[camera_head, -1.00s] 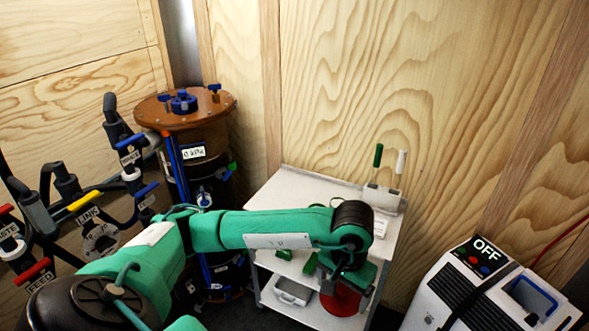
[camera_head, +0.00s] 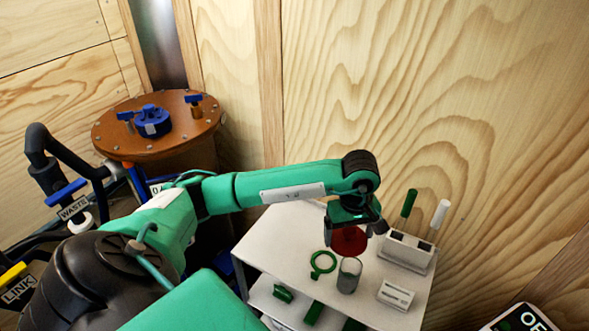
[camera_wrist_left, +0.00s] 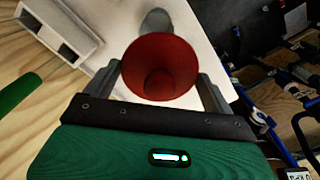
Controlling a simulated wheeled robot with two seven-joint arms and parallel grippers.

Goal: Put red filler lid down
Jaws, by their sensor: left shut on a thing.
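My left gripper (camera_head: 354,220) is shut on the red filler lid (camera_head: 349,241), a round red piece that looks like a funnel. It holds the lid above the white cart top (camera_head: 285,228). In the left wrist view the lid (camera_wrist_left: 160,68) sits between the two fingers of the left gripper (camera_wrist_left: 163,80), its round mouth facing the camera. A gap between the lid and the cart top cannot be measured from these views. My right gripper is not in view.
On the cart top stand a grey cup (camera_head: 348,277), a green ring (camera_head: 322,264), a white block (camera_head: 396,294) and a holder (camera_head: 407,252) with a green and a white stick. A brown-topped tank (camera_head: 160,148) with a blue cap stands left. The cart's left part is clear.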

